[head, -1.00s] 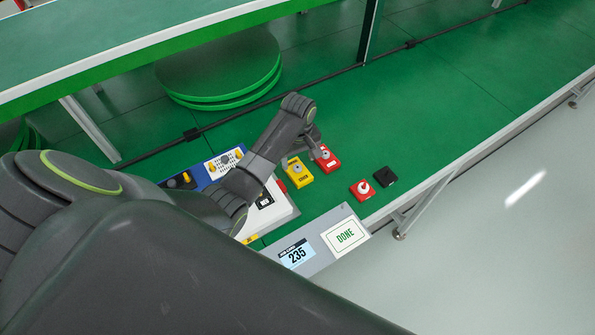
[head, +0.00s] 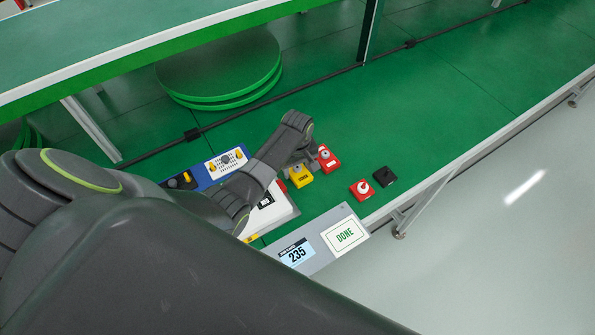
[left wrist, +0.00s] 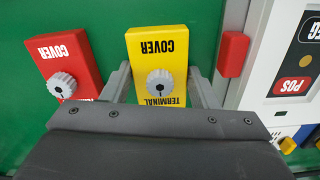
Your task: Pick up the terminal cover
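The terminal cover is a yellow block with a grey knob, lettered TERMINAL COVER; it shows in the left wrist view (left wrist: 155,45) and in the head view (head: 301,179). It lies on the green surface. My left gripper (left wrist: 160,76) is above it, with one finger on each side of the block. The fingers look open, with no clear grip on the block; contact is hard to tell. In the head view the left gripper (head: 300,160) partly hides the block. My right gripper is not in view.
A red cover (left wrist: 66,52) lies close beside the yellow one, near the left finger. Another red block (head: 362,190) and a black block (head: 385,176) lie to the right. A white unit (head: 273,213) and a DONE panel (head: 345,236) are nearby. Green surface beyond is clear.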

